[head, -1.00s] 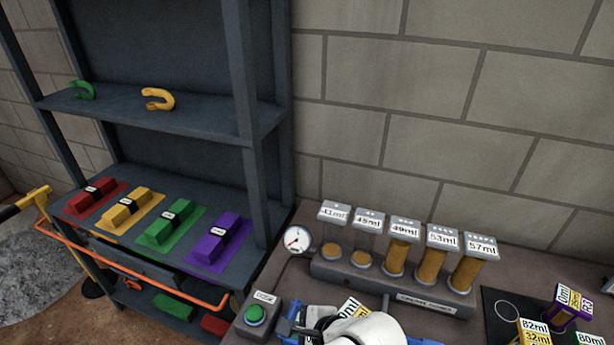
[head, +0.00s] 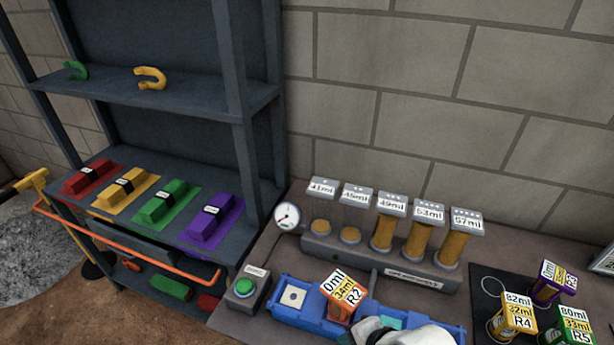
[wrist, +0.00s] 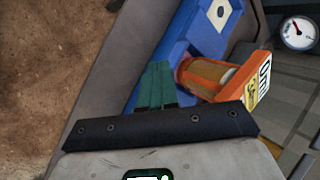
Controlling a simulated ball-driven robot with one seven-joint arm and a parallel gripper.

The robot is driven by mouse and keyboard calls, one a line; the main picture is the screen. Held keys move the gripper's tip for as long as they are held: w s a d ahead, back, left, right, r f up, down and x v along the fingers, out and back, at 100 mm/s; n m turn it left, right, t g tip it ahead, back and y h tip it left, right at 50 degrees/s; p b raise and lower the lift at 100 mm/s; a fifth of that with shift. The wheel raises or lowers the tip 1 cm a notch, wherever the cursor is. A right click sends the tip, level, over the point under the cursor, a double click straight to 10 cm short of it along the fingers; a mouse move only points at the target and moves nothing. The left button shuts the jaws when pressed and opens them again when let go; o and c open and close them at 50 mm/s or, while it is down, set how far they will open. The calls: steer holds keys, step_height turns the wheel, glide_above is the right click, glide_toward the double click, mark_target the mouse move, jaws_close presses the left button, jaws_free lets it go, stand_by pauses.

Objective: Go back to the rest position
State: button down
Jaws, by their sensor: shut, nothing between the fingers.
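My gripper (wrist: 155,86) shows in the wrist view with its two green fingers together and nothing between them. It is over the blue tray, next to an orange-labelled canister (wrist: 205,74); I cannot tell whether they touch. In the head view the canister (head: 342,296) reads 0ml, 34ml and R2. It stands in the blue tray (head: 275,315), right of a pale square with a dark centre.
A green button box (head: 243,288) stands left of the tray. Behind are a gauge (head: 287,216) and a rack of several labelled tubes (head: 387,232). A dark mat (head: 488,310) with canisters is at right. A shelf unit (head: 160,92) holds coloured blocks at left.

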steer(key=s+d+f+n+g+h+b, duration=0.2)
steer(key=s+d+f+n, duration=0.2)
steer(key=s+d, duration=0.5)
steer(key=s+d+f+n+g+h+b, duration=0.1)
steer(key=s+d+f+n+g+h, duration=0.1)
steer(key=s+d+n, duration=0.5)
steer(key=s+d+f, duration=0.1)
steer(key=s+d, duration=0.2)
steer(key=s, duration=0.2)
steer(key=shift+s+f+h+b, duration=0.2)
steer(key=shift+f+h+b, duration=0.15)
steer(key=shift+h, duration=0.05)
